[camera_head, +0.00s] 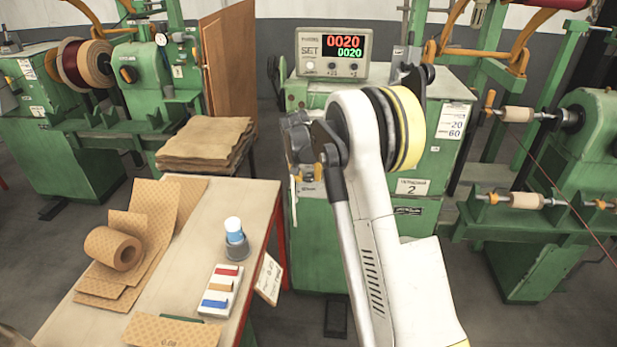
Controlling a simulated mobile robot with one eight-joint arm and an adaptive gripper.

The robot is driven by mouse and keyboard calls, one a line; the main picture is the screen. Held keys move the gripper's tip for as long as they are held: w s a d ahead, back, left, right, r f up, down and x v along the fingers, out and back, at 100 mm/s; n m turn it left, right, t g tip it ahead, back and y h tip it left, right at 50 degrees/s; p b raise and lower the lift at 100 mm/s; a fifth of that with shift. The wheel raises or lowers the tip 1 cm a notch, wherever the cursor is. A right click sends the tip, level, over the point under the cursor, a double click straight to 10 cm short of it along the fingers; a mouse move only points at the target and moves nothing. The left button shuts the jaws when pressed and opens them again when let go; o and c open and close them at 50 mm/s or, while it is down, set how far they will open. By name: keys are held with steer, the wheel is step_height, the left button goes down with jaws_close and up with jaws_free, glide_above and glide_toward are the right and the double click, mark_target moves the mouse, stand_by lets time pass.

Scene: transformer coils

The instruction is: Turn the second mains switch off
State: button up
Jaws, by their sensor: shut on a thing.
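The green machine with a plate marked 2 (413,187) stands in the middle, behind my arm. Its left front edge carries a small grey switch box (311,188) with a yellow-orange part beside it. I take this for the second mains switch; its position is too small to read. My dark gripper (300,150) is at this left front edge, just above and against the box. It is small and partly merged with dark parts behind it. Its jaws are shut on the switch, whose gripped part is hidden. My white arm covers much of the machine's front.
A counter (335,55) reading 0020 stands on the machine. At left, a table (232,190) holds a paper roll (113,248), a glue pot (236,240) and a colour-marked box (221,291). A stack of brown sheets (205,142) is behind. Other green machines stand left and right.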

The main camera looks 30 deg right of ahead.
steer(key=n+h, duration=0.1)
steer(key=n+g+h, duration=0.1)
steer(key=h, duration=0.1)
steer(key=shift+w+a+f, duration=0.1)
steer(key=shift+a+f, duration=0.05)
steer(key=shift+a, duration=0.15)
steer(key=n+g+h+b, duration=0.1)
steer(key=n+h, duration=0.1)
steer(key=shift+a+f+n+h, duration=0.1)
steer(key=shift+f+n+h, duration=0.05)
steer(key=shift+n+h, duration=0.15)
steer(key=n+h+b, duration=0.2)
steer(key=n+h, duration=0.1)
steer(key=shift+a+f, duration=0.1)
steer(key=shift+f, duration=0.1)
steer(key=shift+n+t+h+b, duration=0.4)
steer(key=shift+n+h+b, duration=0.9)
steer(key=shift+n+b, duration=0.15)
steer(key=shift+n, duration=0.25)
steer(key=o, duration=1.2)
steer(key=shift+c, duration=0.2)
